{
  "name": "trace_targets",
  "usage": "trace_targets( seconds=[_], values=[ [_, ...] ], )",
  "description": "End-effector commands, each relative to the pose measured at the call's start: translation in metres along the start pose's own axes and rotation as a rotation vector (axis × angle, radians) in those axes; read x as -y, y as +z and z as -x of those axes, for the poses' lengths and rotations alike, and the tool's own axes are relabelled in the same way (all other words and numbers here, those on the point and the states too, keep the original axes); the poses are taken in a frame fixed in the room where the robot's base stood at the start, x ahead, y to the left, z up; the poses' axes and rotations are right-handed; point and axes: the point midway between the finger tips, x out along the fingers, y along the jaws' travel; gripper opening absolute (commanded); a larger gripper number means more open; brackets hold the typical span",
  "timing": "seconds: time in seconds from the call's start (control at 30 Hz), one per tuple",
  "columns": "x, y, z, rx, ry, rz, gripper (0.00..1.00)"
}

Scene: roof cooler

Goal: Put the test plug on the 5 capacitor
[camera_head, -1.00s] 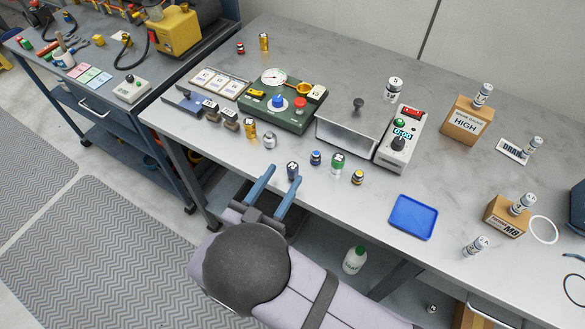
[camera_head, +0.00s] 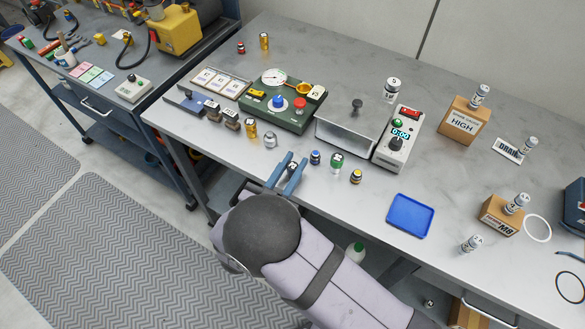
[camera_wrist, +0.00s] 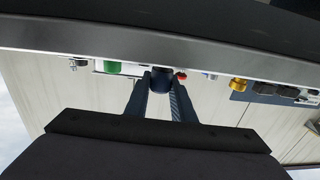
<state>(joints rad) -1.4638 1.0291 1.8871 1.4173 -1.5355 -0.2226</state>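My gripper (camera_head: 295,160) is at the front of the bench, its blue fingers drawn together around a small dark plug with a white mark on top (camera_head: 292,168). The wrist view shows this dark plug (camera_wrist: 162,64) between the fingers, with no clear gap on either side. It looks like the test plug, but its mark is too small to read. It is upright, at the bench top. The capacitor that seems marked 5 (camera_head: 392,84) is a silvery cylinder standing at the back, behind the grey metal box.
Blue-topped (camera_head: 315,157), green (camera_head: 337,161) and yellow-and-black (camera_head: 356,176) plugs stand right of my gripper. A grey box (camera_head: 350,130), a timer unit (camera_head: 398,140) and a green tester (camera_head: 282,108) stand behind. A blue tray (camera_head: 410,215) lies right. Other capacitors stand farther right.

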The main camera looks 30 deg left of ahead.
Motion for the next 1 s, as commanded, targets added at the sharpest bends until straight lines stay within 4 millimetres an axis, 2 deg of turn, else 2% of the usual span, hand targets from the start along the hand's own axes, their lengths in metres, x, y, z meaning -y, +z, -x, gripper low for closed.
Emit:
trace_targets(
  seconds=[0.33, 0.53, 0.67, 1.0],
  values=[
    [0.0, -0.002, 0.0, -0.001, 0.0, -0.001, 0.0],
    [0.0, -0.011, 0.0, -0.001, 0.0, -0.002, 0.0],
    [0.0, -0.024, 0.0, -0.001, 0.0, -0.004, 0.0],
    [0.0, -0.074, 0.0, -0.001, 0.001, -0.004, 0.0]
  ],
)
